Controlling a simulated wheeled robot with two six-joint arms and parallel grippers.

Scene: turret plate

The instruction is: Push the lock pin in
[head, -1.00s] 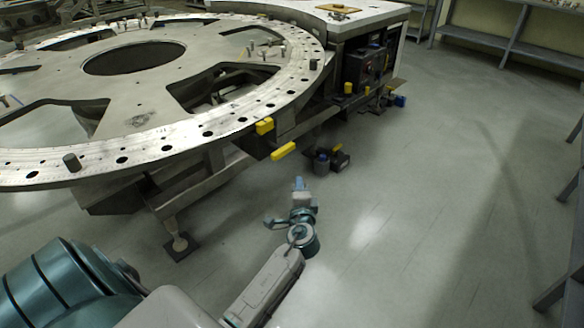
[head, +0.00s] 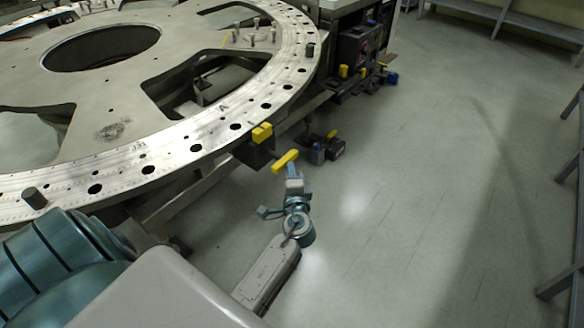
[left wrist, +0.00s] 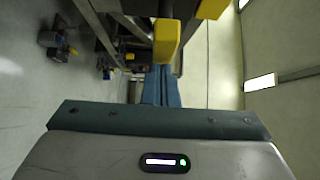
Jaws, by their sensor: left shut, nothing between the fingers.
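The turret plate (head: 110,120) is a large round metal disc with holes around its rim. A yellow block (head: 262,132) sits on a dark housing at the plate's edge. Just below and right of it a yellow bar (head: 285,160) sticks out, perhaps the lock pin's handle; the pin itself I cannot make out. My left gripper (head: 292,174) is shut and empty, its blue fingertips just below the yellow bar. In the left wrist view the shut fingers (left wrist: 160,85) point at a yellow piece (left wrist: 166,42); whether they touch is unclear. My right gripper is not in view.
A dark box (head: 360,50) with a yellow part stands under the machine at the upper right. Dark parts (head: 325,150) sit near the floor behind the yellow bar. The grey floor (head: 420,200) to the right is open, with shelving (head: 560,285) along the right edge.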

